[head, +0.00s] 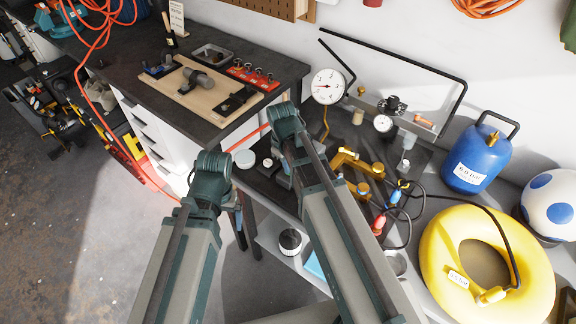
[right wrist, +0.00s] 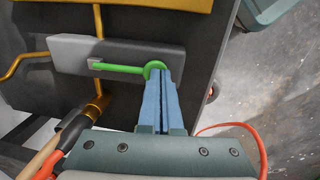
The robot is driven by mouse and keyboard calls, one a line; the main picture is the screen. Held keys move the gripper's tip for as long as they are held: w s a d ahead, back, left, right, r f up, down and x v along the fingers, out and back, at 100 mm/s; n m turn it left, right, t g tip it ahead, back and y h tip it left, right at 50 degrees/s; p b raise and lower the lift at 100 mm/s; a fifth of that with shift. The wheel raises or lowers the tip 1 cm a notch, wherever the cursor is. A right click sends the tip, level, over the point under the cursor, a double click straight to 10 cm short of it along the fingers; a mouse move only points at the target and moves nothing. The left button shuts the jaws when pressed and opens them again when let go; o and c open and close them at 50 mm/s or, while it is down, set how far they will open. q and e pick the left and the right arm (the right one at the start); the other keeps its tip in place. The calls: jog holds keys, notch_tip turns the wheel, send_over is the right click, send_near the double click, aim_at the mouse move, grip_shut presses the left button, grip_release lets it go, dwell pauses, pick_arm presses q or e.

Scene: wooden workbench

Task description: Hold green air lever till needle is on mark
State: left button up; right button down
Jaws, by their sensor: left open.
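The green air lever (right wrist: 122,67) lies across a grey block (right wrist: 75,52) in the right wrist view, with a round green end at its right. My right gripper (right wrist: 163,78) has its blue fingers together, their tips at that round end; they look to be touching it, not clasped around it. In the head view my right gripper (head: 281,172) is partly behind my arm, and the lever is hidden. The large white gauge (head: 328,86) has a red needle; its exact reading against any mark is too small to tell. My left gripper (head: 238,218) is open, mostly hidden by its wrist, apart from the lever.
A smaller gauge (head: 383,123), brass fittings (head: 358,168) and cables stand right of my right arm. A blue tank (head: 480,158) and yellow ring float (head: 440,250) are at the right. A wooden board (head: 210,92) with tools lies on the dark bench.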

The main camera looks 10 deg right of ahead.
jog(key=shift+r, duration=0.15)
dwell(0.3)
jog(key=shift+r+p, duration=0.7)
jog(key=shift+p, duration=0.15)
notch_tip(320, 180, up, 14)
jog(key=p, duration=1.4)
jog(key=shift+s+a, duration=0.15)
jog(key=shift+a, duration=0.05)
jog(key=s+a+f+m+b, duration=0.2)
jog(key=s+a+f+b, duration=0.2)
jog(key=s, duration=0.3)
jog(key=s+a+f+m+g+b, duration=0.1)
jog(key=s+a+f+b, duration=0.3)
jog(key=s+a, duration=0.1)
jog(key=shift+s+m, duration=0.4)
jog(key=shift+s, duration=0.5)
